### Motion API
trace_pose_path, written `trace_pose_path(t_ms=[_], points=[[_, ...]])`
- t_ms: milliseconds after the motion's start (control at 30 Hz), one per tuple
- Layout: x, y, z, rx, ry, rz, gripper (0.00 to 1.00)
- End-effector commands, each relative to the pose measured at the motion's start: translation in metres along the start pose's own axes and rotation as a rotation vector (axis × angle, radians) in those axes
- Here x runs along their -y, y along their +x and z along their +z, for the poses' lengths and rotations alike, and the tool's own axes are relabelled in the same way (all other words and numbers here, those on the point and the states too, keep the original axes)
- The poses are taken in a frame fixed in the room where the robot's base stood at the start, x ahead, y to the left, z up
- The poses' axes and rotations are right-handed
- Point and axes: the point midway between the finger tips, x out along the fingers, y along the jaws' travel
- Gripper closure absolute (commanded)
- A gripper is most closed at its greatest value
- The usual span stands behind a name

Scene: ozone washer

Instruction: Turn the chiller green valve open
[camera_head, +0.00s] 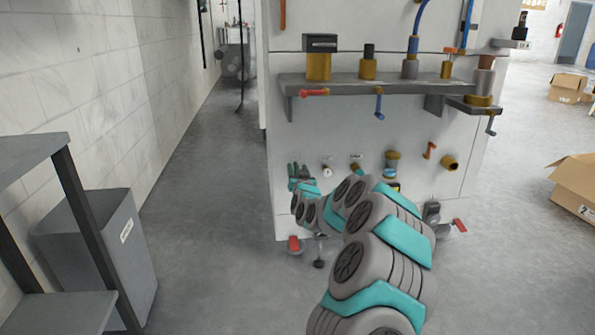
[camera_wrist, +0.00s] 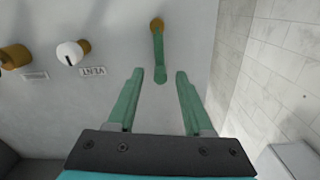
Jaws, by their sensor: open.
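The green valve handle (camera_wrist: 158,55) shows in the wrist view. It runs down in the picture from a brass fitting (camera_wrist: 157,24) on the white panel, and its free end lies between my fingertips. My gripper (camera_wrist: 159,76) is open, one green finger on each side of the handle, with a visible gap on both sides. In the head view my gripper (camera_head: 299,172) is at the left edge of the panel. There I cannot tell the valve handle apart from my green fingers.
A grey shelf (camera_head: 400,86) with red and blue levers is above. A grey bin (camera_head: 105,250) stands left; the aisle floor is clear.

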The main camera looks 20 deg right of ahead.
Motion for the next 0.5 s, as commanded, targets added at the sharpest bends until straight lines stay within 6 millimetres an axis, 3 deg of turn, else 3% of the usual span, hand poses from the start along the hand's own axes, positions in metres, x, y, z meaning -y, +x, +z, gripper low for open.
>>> trace_pose_path(t_ms=[100, 500], points=[[0.0001, -0.0001, 0.0001, 0.0, 0.0, 0.0, 0.51], [0.0002, -0.0002, 0.0001, 0.0, 0.0, 0.0, 0.96]])
